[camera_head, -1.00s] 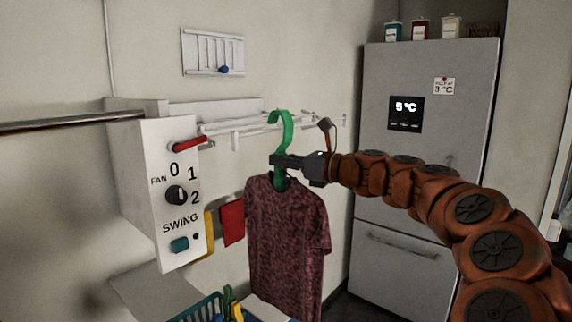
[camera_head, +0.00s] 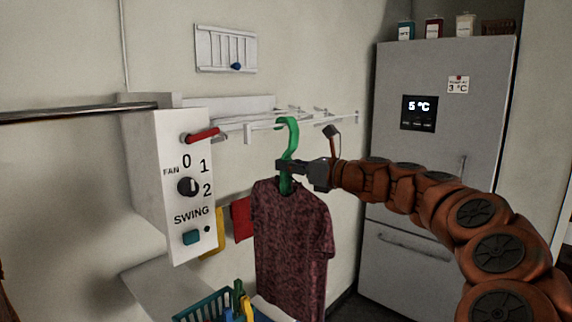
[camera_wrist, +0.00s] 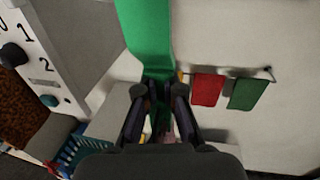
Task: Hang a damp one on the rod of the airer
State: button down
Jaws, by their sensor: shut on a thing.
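My gripper (camera_head: 287,167) is shut on the neck of a green hanger (camera_head: 292,136), and its fingers also show in the wrist view (camera_wrist: 159,92). A dark maroon mottled shirt (camera_head: 290,240) hangs from the hanger, upright. The hanger's hook points up, in front of the white airer (camera_head: 258,124) on the wall in the head view. I cannot tell whether the hook touches an airer rod. In the wrist view the green hanger (camera_wrist: 148,35) runs up from between the fingers, and the shirt is mostly hidden.
A white fan box (camera_head: 180,225) with a knob and red lever stands left of the airer. A metal rod (camera_head: 70,113) runs left from it. A teal basket (camera_head: 205,308) sits below. Red (camera_wrist: 207,90) and green (camera_wrist: 246,94) cloths hang on a wall rail. A grey fridge (camera_head: 440,130) stands right.

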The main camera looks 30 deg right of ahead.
jog(key=c, duration=1.2)
grip_release()
jog(key=shift+c, duration=0.2)
jog(key=v, duration=1.2)
